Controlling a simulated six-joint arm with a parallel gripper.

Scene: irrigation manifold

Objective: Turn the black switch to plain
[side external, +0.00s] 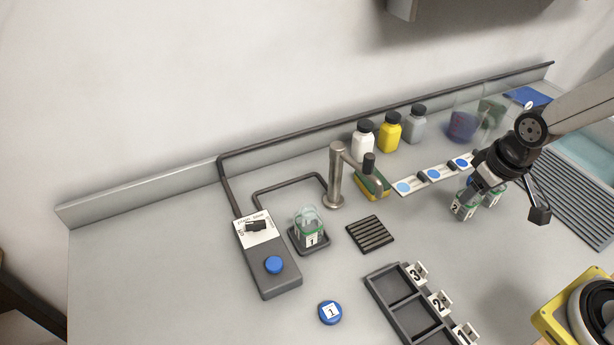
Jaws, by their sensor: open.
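The black switch (257,226) is a small knob on the white label plate (246,236) at the back end of a grey control box (275,281). The plate carries small printed words around the knob, too small to read surely, so I cannot tell the switch's setting. A blue round button (274,264) is on the same box, in front of the plate. My gripper (476,197) is far to the right of the switch, open, over the jars with green bands. Its fingers partly overlap the jars, and I cannot tell whether they touch them.
A jar labelled 1 (310,234) stands on a dark pad right of the box. A metal spout (336,178) rises behind it. A blue cap (330,312), a drain grate (371,234) and a numbered grey tray (374,287) lie in front. Bottles (389,134) stand at the back.

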